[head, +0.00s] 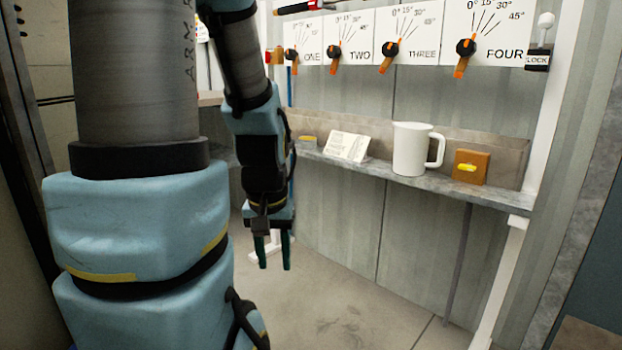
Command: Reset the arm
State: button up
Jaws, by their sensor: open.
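My arm, blue and dark grey, fills the left of the head view. My gripper (273,252) points straight down in front of the shelf, with its two dark green fingers apart.
A narrow shelf (375,168) holds a white mug (410,148), a written card (346,146), a brown block (470,166) with a yellow mark, and a small yellowish item (308,138). Above are dial panels with orange-tipped knobs (465,50) and a lock (538,58). The floor (350,310) is clear.

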notch_tip(320, 180, up, 30)
jog(key=p, duration=2.8)
jog(key=shift+w+p, duration=0.2)
jog(key=shift+p, duration=0.15)
jog(key=shift+d+f, duration=0.1)
